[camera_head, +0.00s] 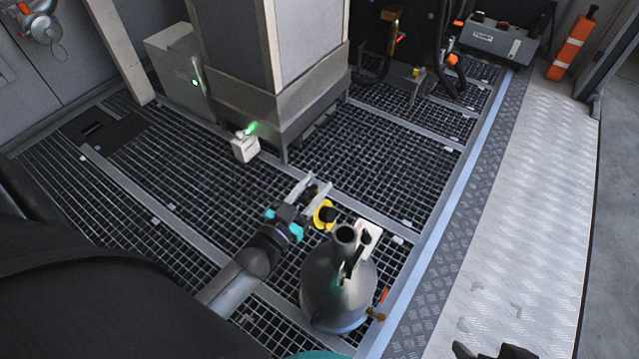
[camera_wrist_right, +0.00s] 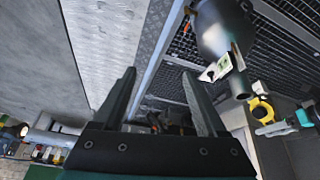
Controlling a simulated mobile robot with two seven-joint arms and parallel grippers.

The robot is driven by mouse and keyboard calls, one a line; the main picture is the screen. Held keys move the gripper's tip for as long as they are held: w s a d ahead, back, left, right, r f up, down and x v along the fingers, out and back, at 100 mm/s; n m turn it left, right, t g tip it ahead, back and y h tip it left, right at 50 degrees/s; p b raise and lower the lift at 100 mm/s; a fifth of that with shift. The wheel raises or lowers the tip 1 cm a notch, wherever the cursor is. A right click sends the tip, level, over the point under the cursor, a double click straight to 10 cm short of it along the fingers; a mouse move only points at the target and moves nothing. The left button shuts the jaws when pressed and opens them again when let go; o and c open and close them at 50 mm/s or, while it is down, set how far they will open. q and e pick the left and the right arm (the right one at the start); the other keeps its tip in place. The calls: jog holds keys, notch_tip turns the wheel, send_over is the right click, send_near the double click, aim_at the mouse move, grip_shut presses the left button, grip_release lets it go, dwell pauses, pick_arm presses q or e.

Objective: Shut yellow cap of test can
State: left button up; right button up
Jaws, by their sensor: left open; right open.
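The test can (camera_head: 335,290) is a grey rounded metal can standing on the floor grating, its neck pointing up. The yellow cap (camera_head: 319,219), with a dark centre, is beside the neck, off the mouth. In the right wrist view, the can (camera_wrist_right: 222,32) and the yellow cap (camera_wrist_right: 262,108) show at the upper right. My left gripper (camera_head: 312,186) is open, with its fingers just behind and left of the cap; I cannot tell if they touch it. My right gripper (camera_wrist_right: 158,73) is open and empty, apart from the can; its dark tip shows at the head view's bottom edge.
A white tag (camera_head: 369,233) is by the can's neck. A small white box (camera_head: 245,149) with a green light sits on the grating near a large cabinet (camera_head: 275,45). A grey case (camera_head: 497,42) stands at the back. The metal tread plate (camera_head: 530,170) at right is clear.

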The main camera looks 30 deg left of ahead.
pick_arm(q)
jog(key=shift+w+b, duration=0.3)
jog(key=shift+w, duration=0.8)
pick_arm(e)
jog(key=shift+w+a+f+t+y, duration=0.15)
jog(key=shift+w+a+t+y, duration=0.15)
jog(key=shift+w+a+t, duration=0.35)
jog(key=shift+w+a, duration=0.1)
jog(key=shift+a, duration=0.05)
pick_arm(q)
jog(key=shift+c, duration=0.4)
grip_shut()
jog(key=shift+a, duration=0.15)
